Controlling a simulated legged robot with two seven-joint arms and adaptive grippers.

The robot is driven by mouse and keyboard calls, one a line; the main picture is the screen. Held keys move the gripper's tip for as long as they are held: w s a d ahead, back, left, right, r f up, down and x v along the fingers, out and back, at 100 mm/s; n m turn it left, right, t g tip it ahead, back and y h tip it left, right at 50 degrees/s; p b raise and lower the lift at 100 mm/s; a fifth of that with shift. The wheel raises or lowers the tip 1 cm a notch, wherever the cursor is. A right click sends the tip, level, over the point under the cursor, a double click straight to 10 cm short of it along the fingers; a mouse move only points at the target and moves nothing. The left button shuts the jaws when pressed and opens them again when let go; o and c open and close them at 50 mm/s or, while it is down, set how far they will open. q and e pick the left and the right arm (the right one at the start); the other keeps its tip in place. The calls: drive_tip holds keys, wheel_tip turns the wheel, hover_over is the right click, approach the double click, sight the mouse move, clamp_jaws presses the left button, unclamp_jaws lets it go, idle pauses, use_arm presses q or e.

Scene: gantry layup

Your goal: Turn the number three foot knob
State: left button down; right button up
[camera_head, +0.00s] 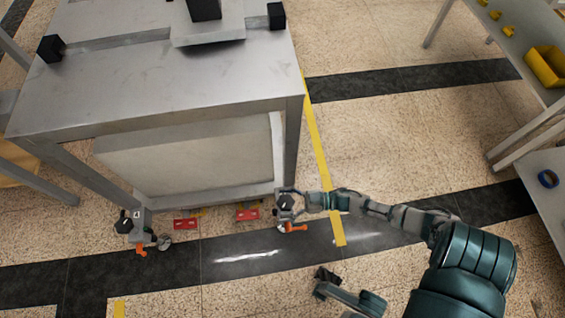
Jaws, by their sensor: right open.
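The steel gantry table (180,85) stands at upper left, with two feet at its near lower corners. The right-hand foot (291,226) has an orange lever; its knob is largely covered by my gripper and no number is legible. The left-hand foot (138,236) carries a small label that looks like 4, a dark knob (123,226) and an orange lever. My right gripper (289,203) is open at the right-hand foot, around or just beside its knob; I cannot tell which, nor whether it touches. What looks like my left gripper (325,277) hangs low at bottom centre, apart from the feet.
Two red plates (185,224) (247,215) lie between the feet. A yellow floor line (322,160) runs beside the table. The floor between is clear.

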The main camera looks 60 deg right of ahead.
drive_tip(key=shift+a+r, duration=0.1)
drive_tip(key=shift+d, duration=0.2)
drive_tip(key=c, duration=1.2)
drive_tip(key=shift+m+h+p, duration=0.3)
drive_tip(key=shift+h+p, duration=0.05)
drive_tip(key=shift+h, duration=0.05)
